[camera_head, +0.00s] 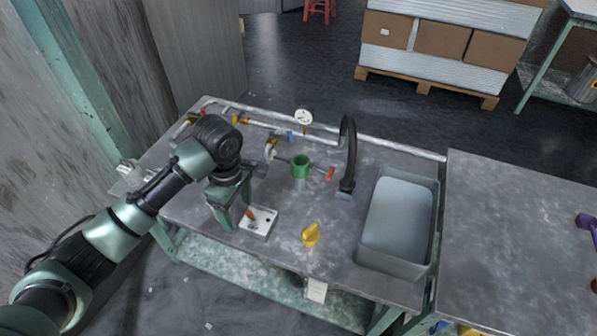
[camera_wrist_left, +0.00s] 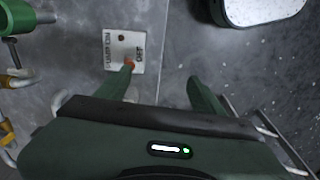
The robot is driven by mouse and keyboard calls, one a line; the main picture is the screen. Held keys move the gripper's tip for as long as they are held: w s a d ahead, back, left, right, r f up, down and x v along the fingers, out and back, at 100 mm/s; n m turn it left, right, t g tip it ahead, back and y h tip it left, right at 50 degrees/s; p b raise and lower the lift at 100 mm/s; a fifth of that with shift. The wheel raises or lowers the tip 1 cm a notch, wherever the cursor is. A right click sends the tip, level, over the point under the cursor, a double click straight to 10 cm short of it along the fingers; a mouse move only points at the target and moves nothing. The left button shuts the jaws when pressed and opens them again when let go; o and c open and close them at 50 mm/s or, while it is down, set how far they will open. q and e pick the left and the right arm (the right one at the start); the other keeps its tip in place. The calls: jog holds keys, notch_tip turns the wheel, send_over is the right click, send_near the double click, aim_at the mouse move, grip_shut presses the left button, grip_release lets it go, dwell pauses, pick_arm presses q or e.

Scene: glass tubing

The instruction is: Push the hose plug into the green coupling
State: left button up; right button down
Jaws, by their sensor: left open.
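The green coupling (camera_head: 301,166) stands upright on the workbench behind and right of my left gripper. Its green edge also shows at the top left of the wrist view (camera_wrist_left: 15,16). My left gripper (camera_head: 234,210) is open and empty, fingers pointing down beside a white pump switch plate (camera_head: 264,217). In the wrist view the open fingers (camera_wrist_left: 160,73) are near the plate (camera_wrist_left: 121,41), one close to its orange-red toggle (camera_wrist_left: 130,64). I cannot make out a hose plug for certain. A black curved hose or spout (camera_head: 349,150) rises right of the coupling. My right gripper is not in view.
A grey basin (camera_head: 365,255) sits at the bench's right, with a yellow object (camera_head: 310,235) left of it. Pipes with a gauge (camera_head: 304,117) run along the back. A red handle (camera_head: 330,174) sticks out beside the coupling. The front middle bench is mostly clear.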

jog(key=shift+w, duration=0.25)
